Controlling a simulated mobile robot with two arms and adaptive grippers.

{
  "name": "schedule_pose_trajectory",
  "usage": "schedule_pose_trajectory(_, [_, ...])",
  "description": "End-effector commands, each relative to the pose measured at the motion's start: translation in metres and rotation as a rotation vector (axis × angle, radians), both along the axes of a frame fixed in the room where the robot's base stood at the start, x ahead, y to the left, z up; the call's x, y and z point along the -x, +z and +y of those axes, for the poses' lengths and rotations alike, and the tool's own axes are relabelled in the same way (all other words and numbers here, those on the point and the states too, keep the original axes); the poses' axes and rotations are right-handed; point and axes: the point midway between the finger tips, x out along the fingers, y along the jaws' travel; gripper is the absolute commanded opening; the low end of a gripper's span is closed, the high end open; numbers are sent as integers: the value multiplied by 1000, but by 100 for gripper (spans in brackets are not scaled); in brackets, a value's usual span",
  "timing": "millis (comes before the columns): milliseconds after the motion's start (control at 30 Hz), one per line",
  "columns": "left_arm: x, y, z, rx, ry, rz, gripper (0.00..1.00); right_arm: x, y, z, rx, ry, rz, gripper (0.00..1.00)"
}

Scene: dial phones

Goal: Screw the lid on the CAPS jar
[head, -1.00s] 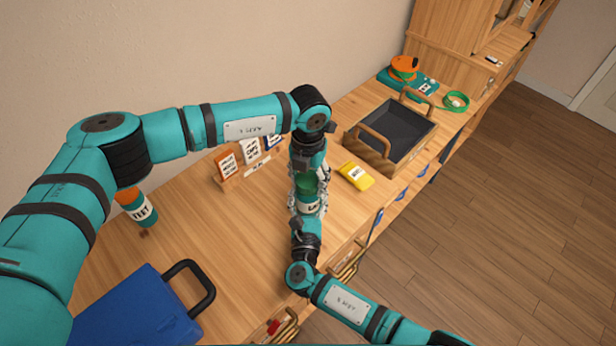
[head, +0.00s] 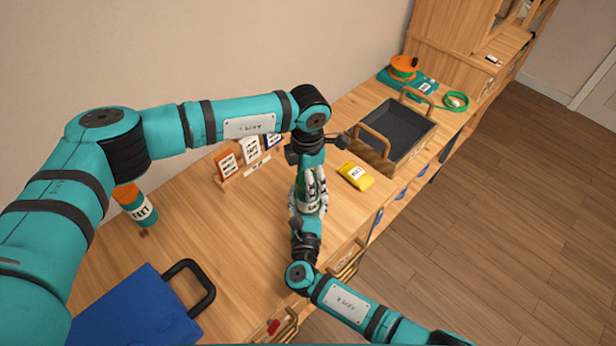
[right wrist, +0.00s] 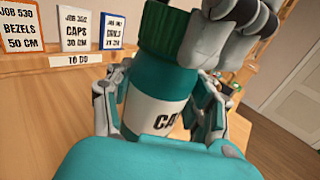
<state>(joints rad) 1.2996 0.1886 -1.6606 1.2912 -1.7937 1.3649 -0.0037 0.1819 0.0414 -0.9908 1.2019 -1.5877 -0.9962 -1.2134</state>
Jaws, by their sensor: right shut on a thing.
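The CAPS jar (right wrist: 150,85) is teal with a white label that reads "CA" where it shows. My right gripper (right wrist: 160,105) is shut on its body, one finger on each side; the jar also shows in the head view (head: 313,209). The dark green ribbed lid (right wrist: 168,32) sits on top of the jar in the right wrist view. My left gripper (head: 312,184) is above the jar, its grey fingers (right wrist: 228,38) at the right side of the lid. Whether they press on the lid is hidden.
An orange-lidded jar (head: 138,207) stands at left, a blue case (head: 125,310) at the front left. Job cards (head: 250,150) stand behind. A yellow labelled item (head: 355,175) lies right of the grippers, near a grey-lined wooden tray (head: 430,140).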

Motion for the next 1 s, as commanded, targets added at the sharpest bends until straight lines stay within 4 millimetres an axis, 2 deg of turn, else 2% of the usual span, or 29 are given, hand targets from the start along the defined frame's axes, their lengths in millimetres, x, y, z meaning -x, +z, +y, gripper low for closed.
schedule_pose_trajectory(100, [0,0,0,1,0,0,79,0,0,0,1,0,0,0])
schedule_pose_trajectory(333, [0,0,-1,1,1,0,79,0,0,0,1,1,0,0])
schedule_pose_trajectory(467, [0,8,-1,2,1,-1,79,0,0,0,1,1,1,0])
schedule_pose_trajectory(567, [-1,24,-1,2,1,-2,79,0,0,0,1,1,1,0])
schedule_pose_trajectory(800, [-1,76,-1,3,1,-3,79,0,0,0,1,1,1,0])
schedule_pose_trajectory(1000, [0,108,0,1,1,-2,79,0,0,0,1,1,1,0])
